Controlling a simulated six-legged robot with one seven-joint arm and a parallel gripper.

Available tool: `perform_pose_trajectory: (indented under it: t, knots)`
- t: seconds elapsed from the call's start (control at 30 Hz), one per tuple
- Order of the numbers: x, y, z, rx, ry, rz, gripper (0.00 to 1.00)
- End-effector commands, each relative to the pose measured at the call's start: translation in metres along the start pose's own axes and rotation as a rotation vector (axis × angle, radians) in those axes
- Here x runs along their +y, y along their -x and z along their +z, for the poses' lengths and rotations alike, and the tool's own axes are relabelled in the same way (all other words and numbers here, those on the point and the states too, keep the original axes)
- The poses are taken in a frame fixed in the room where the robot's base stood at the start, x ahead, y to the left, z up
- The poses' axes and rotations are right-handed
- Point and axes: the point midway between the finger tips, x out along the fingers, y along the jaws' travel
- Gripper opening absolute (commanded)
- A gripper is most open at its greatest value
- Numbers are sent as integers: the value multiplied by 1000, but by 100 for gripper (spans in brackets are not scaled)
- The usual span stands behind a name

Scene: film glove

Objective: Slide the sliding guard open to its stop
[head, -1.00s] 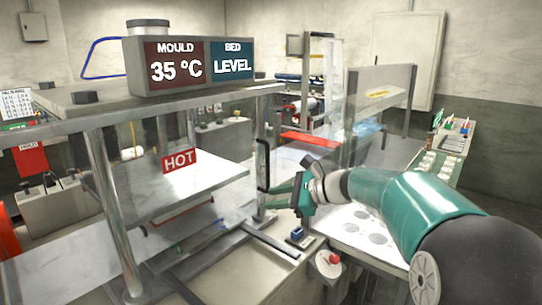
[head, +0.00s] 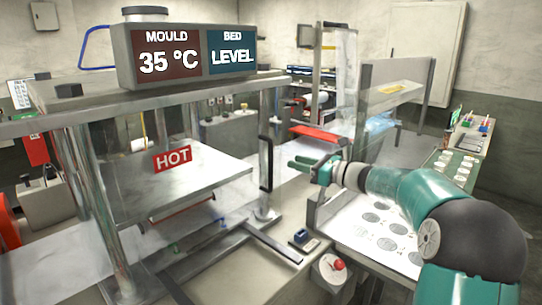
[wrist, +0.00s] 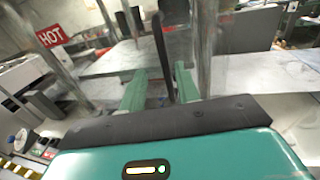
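The sliding guard (head: 222,176) is a clear pane across the front of the press, hard to make out. Its upright black bar handle (head: 265,163) is at the pane's right side, by a metal post. My gripper (head: 294,162) is just right of the handle, green fingers pointing left at it, with a small gap between. In the wrist view the two fingers (wrist: 160,88) are spread apart. The black handle (wrist: 161,45) shows between them, seemingly beyond the tips. The gripper is open and holds nothing.
A bottom rail (head: 272,244) runs to the right past the post. A HOT sign (head: 173,157) hangs by the metal plate in the press. A red button (head: 339,265) and a small blue item (head: 301,236) are at the front. A white tray with grey discs (head: 375,232) lies right.

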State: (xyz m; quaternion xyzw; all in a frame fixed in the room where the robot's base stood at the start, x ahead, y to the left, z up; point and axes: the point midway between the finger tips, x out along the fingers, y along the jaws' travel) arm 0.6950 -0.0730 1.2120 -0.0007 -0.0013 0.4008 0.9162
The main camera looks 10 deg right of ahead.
Motion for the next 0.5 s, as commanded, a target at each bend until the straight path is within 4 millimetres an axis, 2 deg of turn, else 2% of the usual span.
perform_pose_trajectory:
  t: [0.3, 0.5]
  knots:
    - [0, -65, -1, 0, 0, 3, 32]
    - [-2, -95, -1, 1, 0, 2, 32]
